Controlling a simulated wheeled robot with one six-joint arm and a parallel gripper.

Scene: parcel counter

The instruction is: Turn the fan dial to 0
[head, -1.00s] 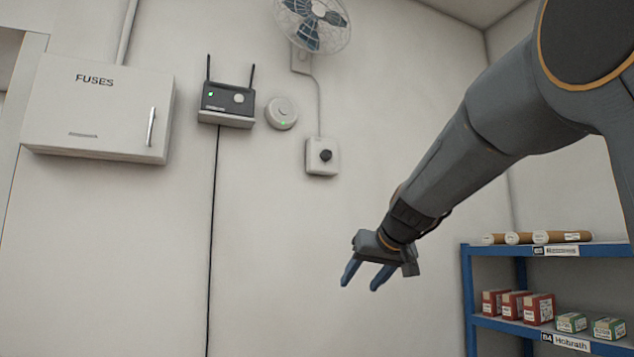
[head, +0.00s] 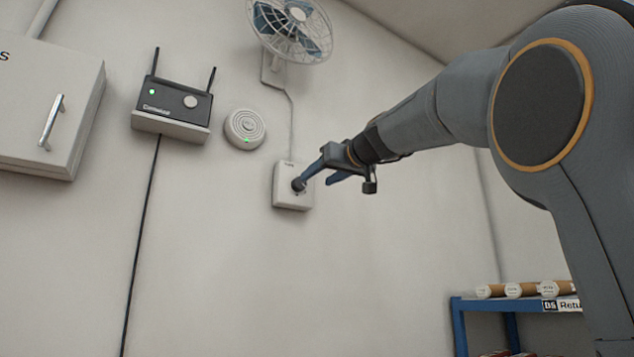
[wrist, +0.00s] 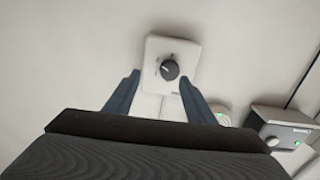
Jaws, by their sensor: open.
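The fan dial (wrist: 169,70) is a round black knob on a white wall plate (wrist: 184,47). Its pointer setting is too small to read. In the head view the dial (head: 298,185) is partly covered by a fingertip, and its plate (head: 291,204) hangs below the fan (head: 290,28), joined by a cord. My gripper (head: 318,178) is open and empty, its blue fingers pointing at the plate. In the wrist view the fingertips of my gripper (wrist: 161,80) lie to the left and right of the dial. I cannot tell whether they touch it.
A round white detector (head: 245,129) and a black router (head: 176,100) on a shelf are on the wall to the left. A fuse box (head: 45,105) is at the far left. A blue rack (head: 458,325) with tubes stands at the lower right. The wall below the plate is clear.

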